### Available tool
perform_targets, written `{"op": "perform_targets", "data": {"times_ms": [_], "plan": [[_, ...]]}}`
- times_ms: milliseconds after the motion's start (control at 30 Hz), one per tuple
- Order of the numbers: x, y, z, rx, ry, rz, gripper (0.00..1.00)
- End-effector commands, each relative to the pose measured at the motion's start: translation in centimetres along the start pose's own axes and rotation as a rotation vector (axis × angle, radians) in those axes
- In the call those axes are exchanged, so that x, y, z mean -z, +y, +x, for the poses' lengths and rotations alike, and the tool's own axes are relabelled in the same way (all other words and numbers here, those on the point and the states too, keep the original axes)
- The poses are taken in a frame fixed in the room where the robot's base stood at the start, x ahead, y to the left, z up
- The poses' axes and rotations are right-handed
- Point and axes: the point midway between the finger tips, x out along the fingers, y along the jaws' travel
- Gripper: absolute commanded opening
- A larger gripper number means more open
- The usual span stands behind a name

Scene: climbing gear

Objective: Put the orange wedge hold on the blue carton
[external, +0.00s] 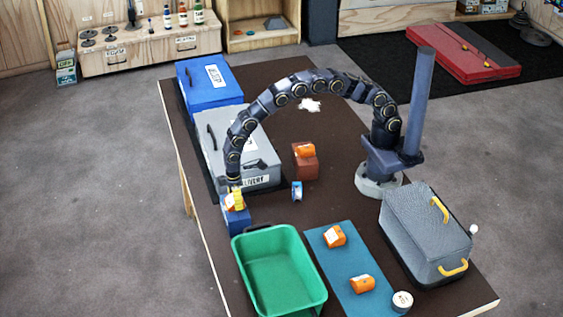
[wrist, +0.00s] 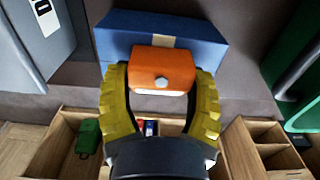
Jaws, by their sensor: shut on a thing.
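My gripper (external: 234,201) has yellow fingers and is shut on an orange wedge hold, which shows clearly between them in the wrist view (wrist: 162,66). In the external view the fingers mostly hide the hold. The blue carton (external: 237,220) stands near the table's left edge, directly below my gripper. In the wrist view the carton (wrist: 125,36) is right behind the hold, with a tan tape strip on it. The hold is at the carton's top; I cannot tell whether it touches.
A green bin (external: 271,233) stands just in front of the carton, and a grey case (external: 212,150) behind it. Other orange holds lie on a brown block (external: 306,168) and a teal mat (external: 318,245). A blue-and-white item (external: 297,191) is to the right.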

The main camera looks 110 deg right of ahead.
Motion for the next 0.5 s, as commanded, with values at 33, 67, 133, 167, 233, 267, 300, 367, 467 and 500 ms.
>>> {"op": "perform_targets", "data": {"times_ms": [33,67,133,167,233,267,300,367,467,500], "plan": [[0.01,0.00,-0.01,0.000,0.000,0.000,0.24],[0.01,-0.01,0.01,0.000,0.000,0.000,0.24],[0.00,-0.01,0.21,0.000,0.000,0.000,0.24],[0.00,-0.01,0.31,0.000,0.000,0.000,0.24],[0.01,-0.01,0.29,0.000,0.000,0.000,0.83],[0.01,-0.02,0.28,0.000,0.000,0.000,0.87],[0.01,-0.02,0.27,0.000,0.001,0.000,0.87],[0.01,-0.02,0.27,0.000,0.001,-0.001,0.87],[0.02,-0.02,0.26,0.000,0.001,-0.001,0.87],[0.02,-0.02,0.26,0.000,0.001,-0.001,0.87]]}}
